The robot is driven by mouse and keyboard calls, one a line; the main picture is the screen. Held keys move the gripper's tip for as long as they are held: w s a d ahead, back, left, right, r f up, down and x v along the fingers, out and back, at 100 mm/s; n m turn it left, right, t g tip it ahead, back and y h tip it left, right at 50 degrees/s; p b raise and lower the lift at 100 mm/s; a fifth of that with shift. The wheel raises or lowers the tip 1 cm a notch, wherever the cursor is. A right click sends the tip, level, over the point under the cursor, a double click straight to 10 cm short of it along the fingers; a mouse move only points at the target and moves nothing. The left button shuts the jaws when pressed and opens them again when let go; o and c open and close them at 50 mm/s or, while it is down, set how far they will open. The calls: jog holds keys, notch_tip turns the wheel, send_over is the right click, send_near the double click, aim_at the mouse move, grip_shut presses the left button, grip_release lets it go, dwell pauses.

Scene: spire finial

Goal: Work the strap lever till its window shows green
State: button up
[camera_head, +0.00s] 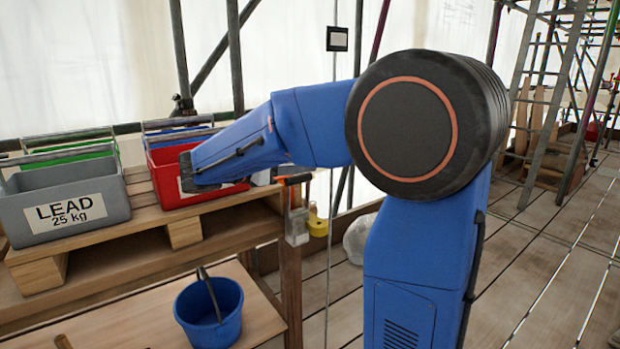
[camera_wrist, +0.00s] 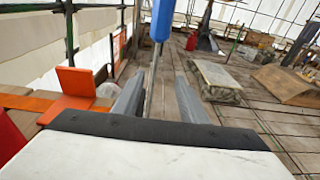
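An orange lever-like piece (camera_head: 294,180) tops a grey metal fitting (camera_head: 297,226) on the corner post of the wooden rack in the head view. A yellow part (camera_head: 317,222) sits beside it. No window colour can be made out. My forearm mostly hides the gripper in the head view.
A grey bin marked LEAD (camera_head: 65,212) and a red bin (camera_head: 168,185) stand on the rack (camera_head: 185,232). A blue bucket (camera_head: 209,312) is below. A thin vertical line (camera_head: 329,275) hangs beside the post. Plank decking (camera_head: 540,240) is clear at right.

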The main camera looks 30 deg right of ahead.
jog(key=w, duration=0.1)
jog(key=w+a+r+h, duration=0.1)
jog(key=w+n, duration=0.1)
jog(key=shift+a+r, duration=0.3)
jog(key=shift+r, duration=0.1)
send_near(310, 177)
jog(key=d, duration=0.2)
jog(key=w+d+f, duration=0.1)
jog(key=shift+d, duration=0.3)
jog(key=d, duration=0.6)
jog(key=shift+w+r, duration=0.1)
jog(key=shift+w, duration=0.05)
jog(key=shift+d, duration=0.6)
jog(key=shift+c, duration=0.4)
grip_shut()
